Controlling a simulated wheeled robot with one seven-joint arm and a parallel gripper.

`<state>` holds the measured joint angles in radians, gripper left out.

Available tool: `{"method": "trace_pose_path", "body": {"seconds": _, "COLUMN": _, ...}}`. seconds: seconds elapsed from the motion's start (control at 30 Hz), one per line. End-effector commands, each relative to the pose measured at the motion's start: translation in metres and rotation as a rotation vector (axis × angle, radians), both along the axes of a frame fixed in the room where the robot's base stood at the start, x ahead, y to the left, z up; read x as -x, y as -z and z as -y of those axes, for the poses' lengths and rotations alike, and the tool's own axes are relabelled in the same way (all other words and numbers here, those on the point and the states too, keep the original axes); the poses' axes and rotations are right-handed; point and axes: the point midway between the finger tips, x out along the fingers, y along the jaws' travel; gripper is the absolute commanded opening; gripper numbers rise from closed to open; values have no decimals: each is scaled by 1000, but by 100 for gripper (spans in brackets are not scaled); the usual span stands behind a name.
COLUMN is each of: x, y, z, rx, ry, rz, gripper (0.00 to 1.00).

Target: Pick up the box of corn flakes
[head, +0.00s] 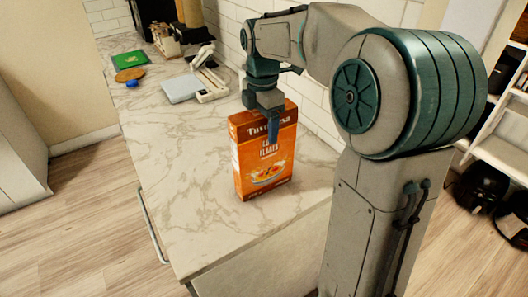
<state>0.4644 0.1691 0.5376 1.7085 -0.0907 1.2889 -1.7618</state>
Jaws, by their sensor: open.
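The orange box of corn flakes (264,160) stands upright on the marble counter (195,220), near its front right part. Its printed front faces me. My gripper (272,132) points down at the top of the box, and a blue finger overlaps the upper front of the box. The gripper is open. The other finger is hidden, so I cannot tell whether it is behind the box or whether either finger touches it.
A white kitchen scale (182,88) and another pale device (208,84) lie farther back. A green board (130,60), a round brown board (130,75) and a blue item (131,84) are at the back left. A tiled wall (310,88) rises behind the box; counter to the left is clear.

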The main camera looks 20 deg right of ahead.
Motion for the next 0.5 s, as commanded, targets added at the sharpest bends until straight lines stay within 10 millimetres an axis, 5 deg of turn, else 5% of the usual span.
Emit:
{"method": "trace_pose_path", "body": {"seconds": 0.33, "x": 0, "y": 13, "z": 0, "rx": 0, "ry": 1, "rz": 1, "gripper": 73}}
{"method": "trace_pose_path", "body": {"seconds": 0.37, "x": 0, "y": 13, "z": 0, "rx": 0, "ry": 1, "rz": 1, "gripper": 70}}
{"method": "trace_pose_path", "body": {"seconds": 0.5, "x": 0, "y": 13, "z": 0, "rx": 0, "ry": 0, "rz": 1, "gripper": 31}}
